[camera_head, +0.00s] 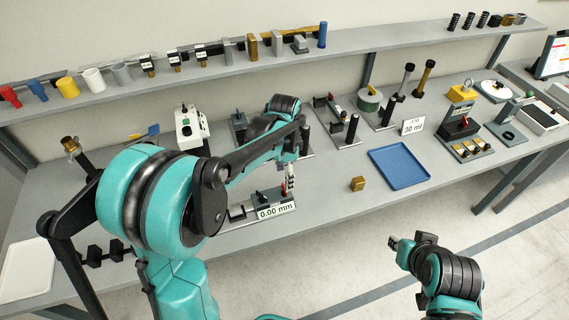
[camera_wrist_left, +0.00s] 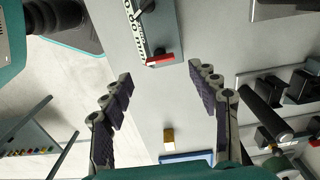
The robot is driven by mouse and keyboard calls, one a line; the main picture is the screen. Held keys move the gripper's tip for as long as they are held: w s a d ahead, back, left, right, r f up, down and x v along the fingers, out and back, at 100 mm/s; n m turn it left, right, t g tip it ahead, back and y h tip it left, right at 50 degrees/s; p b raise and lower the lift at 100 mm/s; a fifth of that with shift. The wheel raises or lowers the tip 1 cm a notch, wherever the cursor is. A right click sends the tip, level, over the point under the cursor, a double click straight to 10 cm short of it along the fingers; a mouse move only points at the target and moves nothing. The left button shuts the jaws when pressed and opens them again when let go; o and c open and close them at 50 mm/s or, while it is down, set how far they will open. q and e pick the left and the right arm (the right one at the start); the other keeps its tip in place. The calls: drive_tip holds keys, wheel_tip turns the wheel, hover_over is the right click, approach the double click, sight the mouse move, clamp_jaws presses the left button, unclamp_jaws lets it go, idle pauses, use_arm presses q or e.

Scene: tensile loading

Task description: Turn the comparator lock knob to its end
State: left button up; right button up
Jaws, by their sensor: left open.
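The comparator (camera_head: 262,205) is a dark block with a white "0.00 mm" display, at the front edge of the bench. A small red lever-like part, probably the lock knob (camera_head: 284,190), stands at its right end. My left gripper (camera_head: 290,174) is above the comparator's right end, largely hidden by my arm. In the wrist view my left gripper (camera_wrist_left: 160,77) is open and empty. My right gripper (camera_head: 402,243) hangs in front of the bench; its jaws are unclear.
A brass block (camera_head: 358,184) and a blue tray (camera_head: 400,167) lie right of the comparator. Black posts on plates (camera_head: 345,132) stand behind it. A white instrument (camera_head: 189,128) stands further left. The bench front right of the comparator is mostly clear.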

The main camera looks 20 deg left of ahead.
use_arm(q)
wheel_tip(320, 180, up, 6)
drive_tip(key=shift+r, duration=0.25)
drive_tip(key=shift+s, duration=0.1)
idle(0.4)
